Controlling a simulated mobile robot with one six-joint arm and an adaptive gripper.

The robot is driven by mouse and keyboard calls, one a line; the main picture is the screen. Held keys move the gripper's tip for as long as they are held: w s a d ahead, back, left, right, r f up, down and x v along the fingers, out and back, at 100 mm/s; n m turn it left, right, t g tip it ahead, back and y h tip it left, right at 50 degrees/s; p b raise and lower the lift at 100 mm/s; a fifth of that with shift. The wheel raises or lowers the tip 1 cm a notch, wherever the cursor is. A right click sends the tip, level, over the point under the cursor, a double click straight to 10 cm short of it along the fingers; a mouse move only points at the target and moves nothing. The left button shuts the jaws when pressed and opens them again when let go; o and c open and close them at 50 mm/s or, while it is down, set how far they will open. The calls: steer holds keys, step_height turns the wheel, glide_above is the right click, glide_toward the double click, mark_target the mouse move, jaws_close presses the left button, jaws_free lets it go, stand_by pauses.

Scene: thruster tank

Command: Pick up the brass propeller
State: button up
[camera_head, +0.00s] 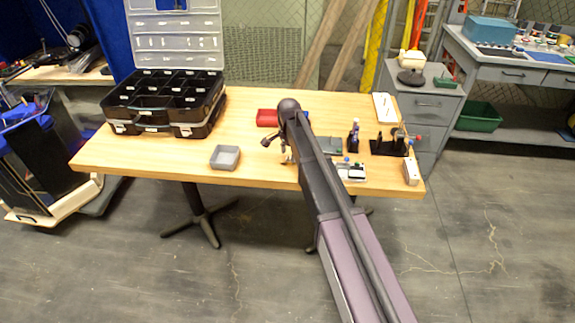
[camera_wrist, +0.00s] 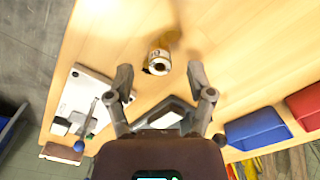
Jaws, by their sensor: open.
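My arm hides part of the table's middle in the head view.
A grey plate-like thing (camera_wrist: 172,110) lies partly behind my gripper. A white board (camera_wrist: 90,98) with a blue knob is left of it; blue (camera_wrist: 256,129) and red (camera_wrist: 308,106) bins are right. A black case (camera_head: 165,105) and grey tray (camera_head: 225,157) stand left on the table (camera_head: 140,157).

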steer(key=shift+f+b, duration=1.05)
steer(key=shift+f, duration=0.3)
jaws_close()
